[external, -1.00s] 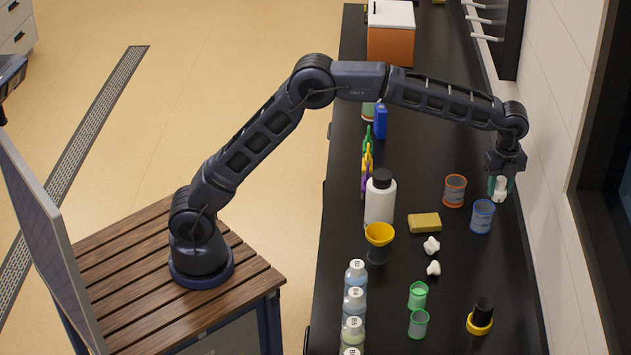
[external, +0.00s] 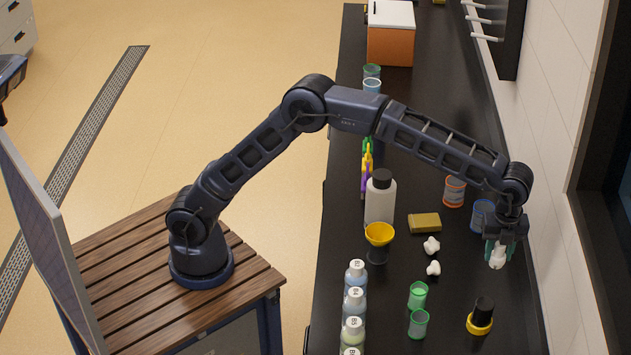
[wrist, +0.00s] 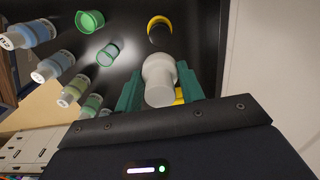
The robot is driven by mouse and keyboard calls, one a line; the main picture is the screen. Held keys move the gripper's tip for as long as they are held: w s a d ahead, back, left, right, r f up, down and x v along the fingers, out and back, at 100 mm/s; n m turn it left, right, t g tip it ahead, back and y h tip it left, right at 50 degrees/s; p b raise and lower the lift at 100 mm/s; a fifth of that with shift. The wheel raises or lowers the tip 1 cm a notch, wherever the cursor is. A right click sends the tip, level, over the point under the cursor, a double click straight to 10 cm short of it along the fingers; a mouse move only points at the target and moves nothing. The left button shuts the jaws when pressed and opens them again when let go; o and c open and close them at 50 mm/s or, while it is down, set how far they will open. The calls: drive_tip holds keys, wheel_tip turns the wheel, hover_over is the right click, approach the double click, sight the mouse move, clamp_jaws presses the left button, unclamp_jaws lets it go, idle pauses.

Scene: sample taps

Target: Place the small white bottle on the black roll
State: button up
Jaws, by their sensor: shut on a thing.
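The small white bottle (external: 497,260) is held between the teal fingers of my gripper (external: 498,248), above the right side of the black counter. In the wrist view the bottle (wrist: 159,78) fills the space between the fingers (wrist: 160,92). A short black cylinder with a yellow ring at its base, seemingly the black roll (external: 484,308), stands on the counter nearer the camera than my gripper. It also shows in the wrist view (wrist: 160,33), just beyond the bottle. The bottle is apart from it in the external view.
Two green cups (external: 418,295) and two white knobbed pieces (external: 432,245) stand to the left. A blue cup (external: 481,215) and an orange cup (external: 454,192) are behind my gripper. The wall (external: 560,200) runs close on the right. Labelled bottles (external: 354,300) line the left edge.

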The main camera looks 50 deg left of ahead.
sight(485, 303)
wheel_tip(485, 303, down, 15)
drive_tip(key=shift+f, duration=0.2)
idle(0.4)
drive_tip(key=shift+f, duration=0.1)
drive_tip(key=o, duration=1)
drive_tip(key=shift+c, duration=0.2)
